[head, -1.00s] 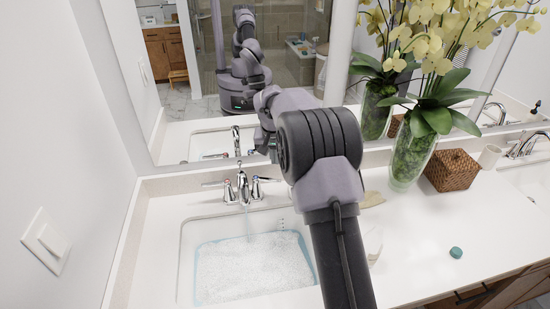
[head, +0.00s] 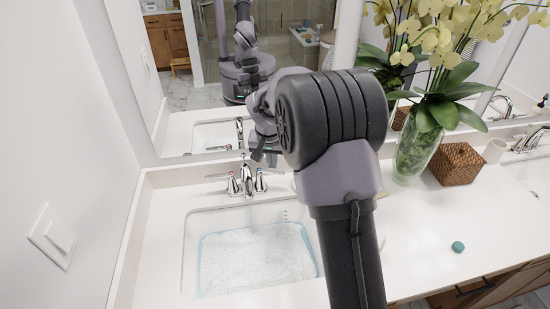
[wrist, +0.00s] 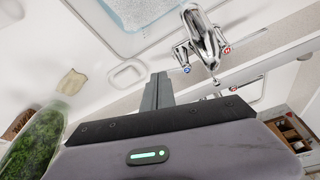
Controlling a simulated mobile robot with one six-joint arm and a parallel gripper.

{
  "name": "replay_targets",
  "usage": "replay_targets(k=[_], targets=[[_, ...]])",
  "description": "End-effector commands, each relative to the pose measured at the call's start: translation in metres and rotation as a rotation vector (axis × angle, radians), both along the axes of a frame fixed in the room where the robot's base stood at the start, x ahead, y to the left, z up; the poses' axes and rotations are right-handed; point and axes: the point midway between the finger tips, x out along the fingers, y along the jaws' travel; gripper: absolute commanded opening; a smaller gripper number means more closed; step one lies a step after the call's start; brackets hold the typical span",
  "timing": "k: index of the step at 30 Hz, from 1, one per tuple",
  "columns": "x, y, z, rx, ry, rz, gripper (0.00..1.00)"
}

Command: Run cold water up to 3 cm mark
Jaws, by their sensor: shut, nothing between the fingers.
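The chrome faucet (head: 246,178) stands behind the sink (head: 188,255). Its left handle (head: 232,183) has a red mark and its right handle (head: 260,181) a blue one. In the wrist view the blue-marked handle (wrist: 186,69) is beside the spout, near my fingers. A faint stream (head: 250,214) falls from the spout into rippled water (head: 258,258) in the basin. A small marked scale (head: 284,214) is on the basin's back wall; its numbers are too small to read. My gripper (wrist: 160,78) is shut and empty; in the head view it (head: 258,156) is above and behind the blue-marked handle.
A glass vase of orchids (head: 415,148) and a woven box (head: 457,164) stand on the counter to the right. A small teal object (head: 458,246) lies on open counter (head: 425,215). The mirror (head: 190,125) is close behind the faucet. A wall switch (head: 53,235) is at left.

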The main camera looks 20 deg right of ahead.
Motion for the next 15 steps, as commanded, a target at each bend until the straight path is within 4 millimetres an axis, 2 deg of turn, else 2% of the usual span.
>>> replay_targets(k=[1, 3, 5, 15], targets=[[-0.012, 0.006, 0.003, 0.002, 0.004, -0.002, 0.00], [-0.018, 0.009, -0.003, 0.004, 0.005, -0.007, 0.00], [-0.016, 0.008, -0.011, 0.004, 0.005, -0.008, 0.00], [0.003, -0.004, -0.082, 0.004, 0.006, -0.008, 0.00]])
